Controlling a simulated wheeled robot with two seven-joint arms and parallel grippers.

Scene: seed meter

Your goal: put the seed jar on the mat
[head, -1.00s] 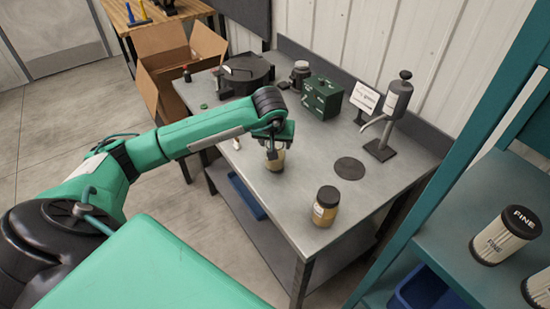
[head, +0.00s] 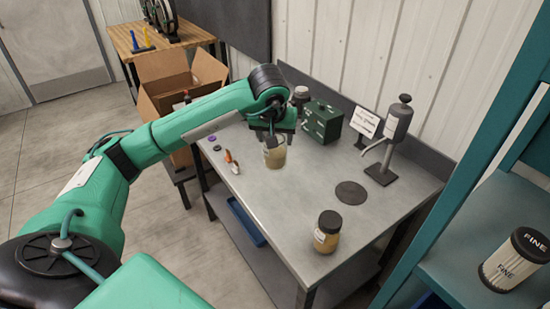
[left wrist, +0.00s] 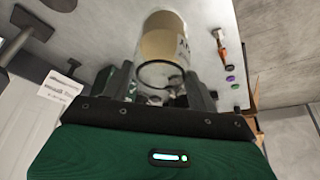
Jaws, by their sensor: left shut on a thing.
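The seed jar (head: 275,155), a clear jar with tan contents and a label, is held upright by my left gripper (head: 272,140), apparently above the bench. In the left wrist view the seed jar (left wrist: 163,40) sits between the two dark fingers of my left gripper (left wrist: 160,88), its clear rim towards the palm. The mat (head: 351,193) is a dark round disc lying bare on the bench, to the right of and nearer than the held jar. My right gripper is not in view.
A second jar (head: 327,232) with a black lid stands near the bench's front edge. A green box (head: 322,122), a small sign (head: 365,122) and a grey dispenser (head: 396,125) line the back. An orange-and-white item (head: 231,160) lies left of the gripper. The bench (head: 290,210) is clear around the mat.

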